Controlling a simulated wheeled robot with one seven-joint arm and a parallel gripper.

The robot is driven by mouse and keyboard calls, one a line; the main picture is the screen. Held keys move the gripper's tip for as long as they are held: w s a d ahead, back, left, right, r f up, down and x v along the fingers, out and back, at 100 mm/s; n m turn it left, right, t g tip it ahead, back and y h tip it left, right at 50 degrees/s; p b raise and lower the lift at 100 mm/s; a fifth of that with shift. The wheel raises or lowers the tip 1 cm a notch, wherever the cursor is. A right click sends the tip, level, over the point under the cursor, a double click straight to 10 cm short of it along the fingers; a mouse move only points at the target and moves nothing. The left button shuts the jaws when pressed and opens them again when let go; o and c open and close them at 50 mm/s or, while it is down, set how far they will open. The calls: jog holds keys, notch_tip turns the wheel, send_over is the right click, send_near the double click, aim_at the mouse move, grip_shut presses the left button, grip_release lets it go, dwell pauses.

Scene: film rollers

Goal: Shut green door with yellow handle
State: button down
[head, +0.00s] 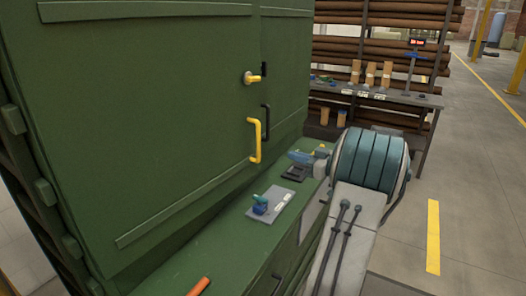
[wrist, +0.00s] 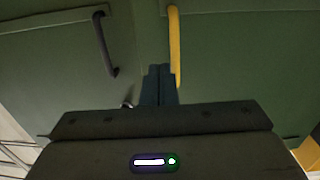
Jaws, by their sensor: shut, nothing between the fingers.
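The green door (head: 160,110) has a yellow handle (head: 257,140) near its right edge, with a yellow knob above it. The yellow handle also shows in the wrist view (wrist: 175,45), upper middle. In the head view the door stands close to the neighbouring green door (head: 285,75), which has a black handle (head: 266,122); I cannot tell how wide any gap is. My gripper (wrist: 160,72) is shut and empty. In the wrist view its fingers point at the doors, just left of the yellow handle's lower end; contact is unclear.
A green ledge (head: 225,240) below the doors carries a grey plate with a blue-green switch (head: 260,205) and an orange bar (head: 198,287). A shelf rack with brown rolls (head: 380,45) and a side table (head: 400,98) stand behind. Floor at right is open.

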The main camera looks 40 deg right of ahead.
jog(key=d+p+x, duration=0.1)
jog(key=p+x, duration=0.4)
jog(key=x, duration=0.8)
jog(key=shift+w+m+h, duration=0.3)
jog(key=shift+w, duration=0.1)
